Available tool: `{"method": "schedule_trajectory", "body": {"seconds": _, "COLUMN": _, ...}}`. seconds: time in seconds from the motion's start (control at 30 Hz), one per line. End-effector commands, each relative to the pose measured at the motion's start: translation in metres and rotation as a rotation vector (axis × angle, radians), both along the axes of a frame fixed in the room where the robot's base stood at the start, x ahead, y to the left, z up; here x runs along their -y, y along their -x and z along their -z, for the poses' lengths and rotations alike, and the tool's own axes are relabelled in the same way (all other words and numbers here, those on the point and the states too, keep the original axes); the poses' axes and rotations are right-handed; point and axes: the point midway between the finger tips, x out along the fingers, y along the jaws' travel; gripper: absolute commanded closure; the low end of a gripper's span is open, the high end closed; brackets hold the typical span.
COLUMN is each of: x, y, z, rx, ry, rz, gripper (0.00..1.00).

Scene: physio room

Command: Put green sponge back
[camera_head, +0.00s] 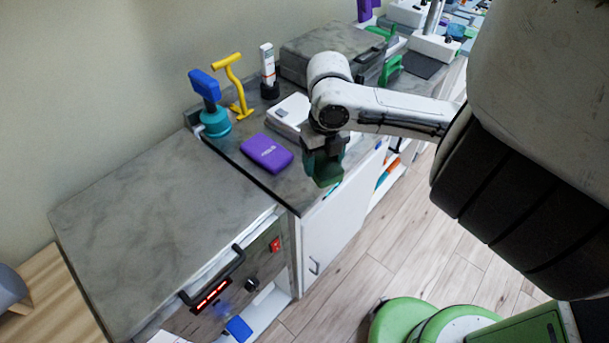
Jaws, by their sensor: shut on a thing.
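The green sponge (327,175) is a dark green block hanging below my gripper (323,155). My gripper is shut on it, near the front edge of the counter (229,155). The fingers and the wrist hide the sponge's upper part. I cannot tell whether the sponge's underside touches the counter.
A purple box (266,153) lies just left of the sponge, with a white device (286,115) behind. A blue-headed tool on a teal base (215,123), a yellow handle (238,85) and a grey case (320,45) stand farther back. The grey-topped cabinet (150,220) is bare.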

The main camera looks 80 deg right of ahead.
Motion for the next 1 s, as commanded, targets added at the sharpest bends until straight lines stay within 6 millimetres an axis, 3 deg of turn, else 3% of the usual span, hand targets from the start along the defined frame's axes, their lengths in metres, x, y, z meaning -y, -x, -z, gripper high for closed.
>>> {"method": "schedule_trajectory", "body": {"seconds": 0.33, "x": 0.023, "y": -0.04, "z": 0.048, "rx": 0.0, "ry": -0.001, "rz": 0.0, "gripper": 0.61}}
{"method": "schedule_trajectory", "body": {"seconds": 0.53, "x": 0.028, "y": -0.048, "z": 0.06, "rx": -0.001, "ry": -0.001, "rz": -0.002, "gripper": 0.61}}
{"method": "schedule_trajectory", "body": {"seconds": 0.8, "x": 0.029, "y": -0.048, "z": 0.091, "rx": -0.001, "ry": -0.001, "rz": 0.0, "gripper": 0.61}}
{"method": "schedule_trajectory", "body": {"seconds": 1.0, "x": 0.029, "y": -0.048, "z": 0.092, "rx": 0.0, "ry": 0.0, "rz": -0.001, "gripper": 0.61}}
